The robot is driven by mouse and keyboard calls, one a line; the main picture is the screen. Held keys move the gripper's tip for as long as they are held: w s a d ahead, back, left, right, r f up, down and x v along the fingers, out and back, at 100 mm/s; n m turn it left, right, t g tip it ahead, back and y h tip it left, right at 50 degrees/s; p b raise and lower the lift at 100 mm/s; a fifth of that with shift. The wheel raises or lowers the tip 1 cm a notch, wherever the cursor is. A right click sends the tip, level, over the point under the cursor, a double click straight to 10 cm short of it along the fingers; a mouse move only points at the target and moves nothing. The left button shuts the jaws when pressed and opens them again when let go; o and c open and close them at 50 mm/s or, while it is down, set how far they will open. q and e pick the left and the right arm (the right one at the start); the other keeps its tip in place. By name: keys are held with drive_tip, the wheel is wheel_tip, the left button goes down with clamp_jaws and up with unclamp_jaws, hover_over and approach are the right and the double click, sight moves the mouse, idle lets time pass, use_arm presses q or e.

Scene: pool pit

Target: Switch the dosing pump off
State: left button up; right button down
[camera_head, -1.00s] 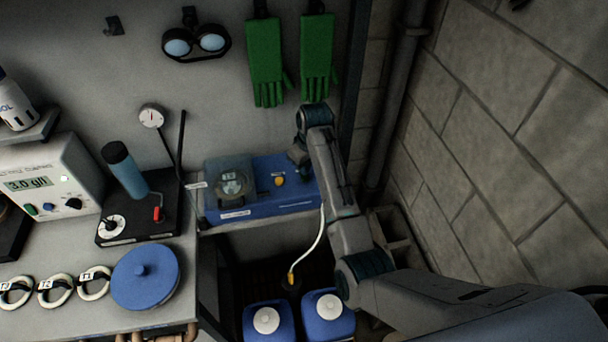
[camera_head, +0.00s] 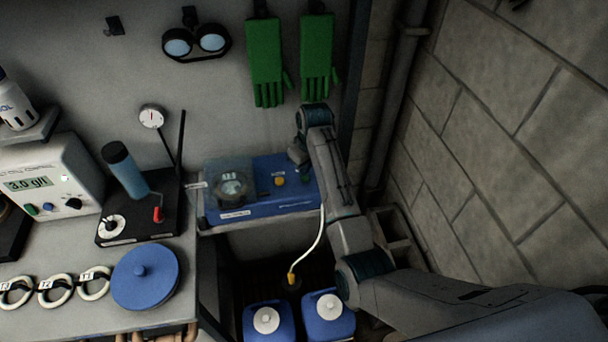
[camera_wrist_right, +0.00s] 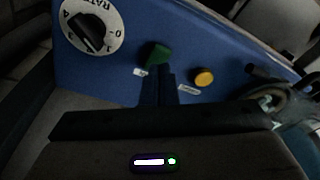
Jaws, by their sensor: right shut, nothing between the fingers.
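The dosing pump (camera_head: 256,207) is a blue box on a shelf, with a round pump head (camera_head: 230,188) under a clear cover and a yellow button (camera_head: 279,181) on top. My right gripper (camera_wrist_right: 158,75) is shut and empty, its fingertips close to a green switch (camera_wrist_right: 155,55) on the blue pump top. I cannot tell whether they touch it, and the fingers hide part of it. The yellow button (camera_wrist_right: 204,77) is to the right of the fingers, and a white RATE dial (camera_wrist_right: 92,28) with a black knob is at the upper left. My left gripper is out of view.
A yellow-tipped pale hose (camera_head: 308,251) hangs from the pump above two blue canisters with white caps (camera_head: 266,320). Left is a bench with a meter (camera_head: 48,182) and a blue disc (camera_head: 145,278). Green gloves (camera_head: 265,60) hang above; a block wall (camera_head: 500,130) stands right.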

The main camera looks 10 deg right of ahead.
sight(306, 178)
drive_tip(key=shift+f, duration=1.15)
idle(0.4)
drive_tip(key=shift+r+p, duration=0.4)
drive_tip(key=shift+r, duration=3.15)
